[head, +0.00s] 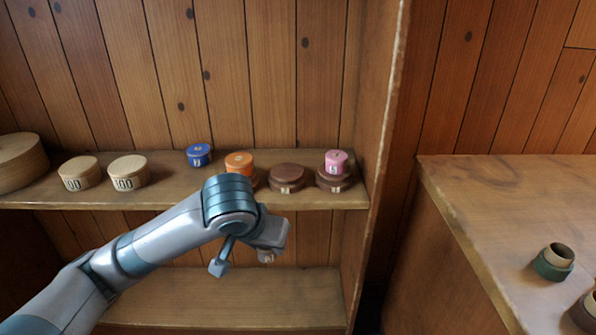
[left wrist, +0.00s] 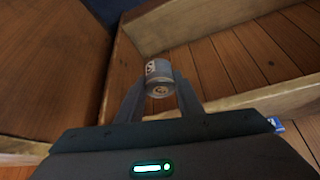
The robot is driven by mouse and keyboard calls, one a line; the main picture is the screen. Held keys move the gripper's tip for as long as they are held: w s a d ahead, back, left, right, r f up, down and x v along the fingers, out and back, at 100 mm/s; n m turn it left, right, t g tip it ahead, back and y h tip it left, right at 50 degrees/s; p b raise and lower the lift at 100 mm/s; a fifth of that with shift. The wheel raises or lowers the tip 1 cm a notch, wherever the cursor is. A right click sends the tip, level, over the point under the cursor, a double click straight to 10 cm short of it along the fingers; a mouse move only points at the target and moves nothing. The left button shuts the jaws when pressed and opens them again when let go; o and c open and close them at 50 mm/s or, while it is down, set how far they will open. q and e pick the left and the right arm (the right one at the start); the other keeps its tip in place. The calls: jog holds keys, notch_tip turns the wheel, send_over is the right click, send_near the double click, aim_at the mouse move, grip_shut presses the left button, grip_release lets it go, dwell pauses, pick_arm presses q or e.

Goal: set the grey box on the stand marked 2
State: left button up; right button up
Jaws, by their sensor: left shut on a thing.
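My left gripper (head: 268,247) is in front of the shelf, below the upper board's front edge. In the left wrist view its fingers (left wrist: 159,88) are shut on the small round grey box (left wrist: 158,70), which has a dark mark on its side. Only a small part of the box (head: 266,257) shows below the gripper in the head view. An empty dark brown round stand (head: 287,174) is on the upper board, above and right of the gripper. Its label is too small to read surely. My right gripper is not in view.
On the upper board (head: 180,193), a pink box (head: 336,157) sits on a brown stand (head: 335,180) and an orange box (head: 239,160) on one partly hidden by my arm. A blue box (head: 198,155) and pale round boxes stand left. The shelf's side wall (head: 378,150) rises at right.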

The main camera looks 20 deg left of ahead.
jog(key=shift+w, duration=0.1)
